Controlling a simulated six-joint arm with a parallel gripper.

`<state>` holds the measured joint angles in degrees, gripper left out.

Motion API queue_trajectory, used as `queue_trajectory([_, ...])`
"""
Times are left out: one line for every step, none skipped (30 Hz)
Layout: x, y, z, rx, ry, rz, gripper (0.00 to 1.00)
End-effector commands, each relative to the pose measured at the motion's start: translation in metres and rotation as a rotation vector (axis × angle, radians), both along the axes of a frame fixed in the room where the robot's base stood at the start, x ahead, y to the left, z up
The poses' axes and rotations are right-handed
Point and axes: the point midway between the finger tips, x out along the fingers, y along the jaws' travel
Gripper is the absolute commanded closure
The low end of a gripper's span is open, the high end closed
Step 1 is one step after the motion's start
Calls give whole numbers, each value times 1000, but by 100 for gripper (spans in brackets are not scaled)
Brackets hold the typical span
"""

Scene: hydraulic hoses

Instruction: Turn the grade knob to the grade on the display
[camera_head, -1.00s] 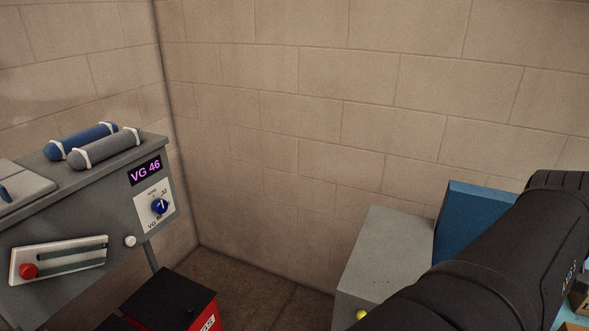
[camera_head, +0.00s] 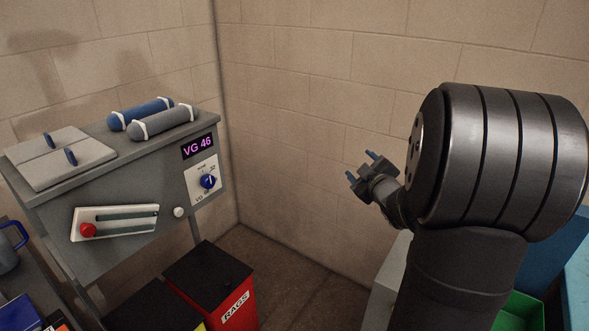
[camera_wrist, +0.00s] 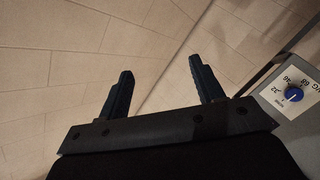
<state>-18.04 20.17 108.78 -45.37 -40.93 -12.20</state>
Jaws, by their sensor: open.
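The blue grade knob (camera_head: 208,181) sits on a white dial plate (camera_head: 202,170) on the front of the grey machine at the left. The knob also shows at the right edge of the wrist view (camera_wrist: 293,95), where the plate carries 32, 46 and 68 marks. The knob's white pointer line is small, and I cannot tell which mark it points at. The display (camera_head: 198,146) above the plate reads VG 46 in purple. My gripper (camera_head: 364,166) is open and empty, in the air to the right of the knob and apart from it.
A red slider handle (camera_head: 88,230) and a white button (camera_head: 179,212) are on the machine front. Blue and grey cylinders (camera_head: 160,122) lie on its top. A red RAGS bin (camera_head: 236,300) stands below. The space between gripper and dial looks clear, with a block wall behind.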

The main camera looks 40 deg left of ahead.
Motion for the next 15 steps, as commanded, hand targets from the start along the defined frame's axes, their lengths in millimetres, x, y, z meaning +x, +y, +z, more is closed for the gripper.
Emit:
queue_trajectory([-22,39,-17,12,9,110,39])
queue_trajectory([-35,60,-24,24,9,175,39])
queue_trajectory([-55,85,-34,39,14,260,39])
queue_trajectory([-71,103,-42,52,18,321,39])
queue_trajectory([-86,118,-48,64,23,379,39])
queue_trajectory([-107,137,-56,80,31,452,39])
queue_trajectory([-121,149,-61,92,38,503,39])
queue_trajectory([-135,159,-66,104,44,548,39])
queue_trajectory([-151,170,-71,117,51,603,39])
queue_trajectory([-163,177,-75,126,57,638,39])
queue_trajectory([-172,182,-78,134,63,667,39])
queue_trajectory([-183,188,-81,142,69,701,39])
queue_trajectory([-189,191,-82,149,72,721,39])
queue_trajectory([-194,194,-84,154,76,736,39])
queue_trajectory([-198,197,-85,157,79,750,39])
